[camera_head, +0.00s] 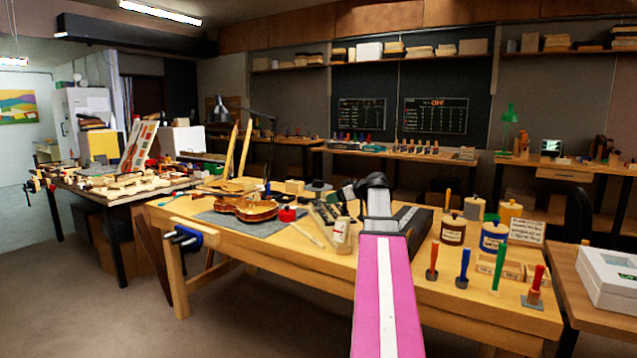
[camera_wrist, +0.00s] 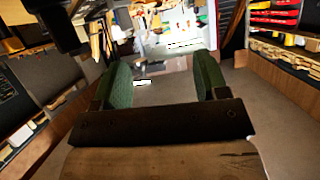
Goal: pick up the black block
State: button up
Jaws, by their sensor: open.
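A long dark, block-like thing (camera_head: 416,222) lies on the wooden workbench (camera_head: 290,243), just right of my arm. My arm partly hides it, and I cannot tell its full shape or whether it is one piece. My gripper (camera_head: 350,191) is at the far end of my arm, above the bench, small and dark in the head view. In the wrist view my gripper (camera_wrist: 164,80) has its two green-padded fingers wide apart with nothing between them. The wrist view looks out across the room, and no black block can be made out between the fingers.
A violin (camera_head: 245,208) lies on a grey mat left of my arm, near a glue bottle (camera_head: 341,235). Jars (camera_head: 453,229), a lettered card (camera_head: 527,230) and several coloured-handled tools (camera_head: 463,268) stand to the right.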

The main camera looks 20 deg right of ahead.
aim_at(317, 183)
jog(key=i+l, duration=0.25)
jog(key=i, duration=0.15)
jog(key=i+l, duration=0.25)
jog(key=i, duration=0.1)
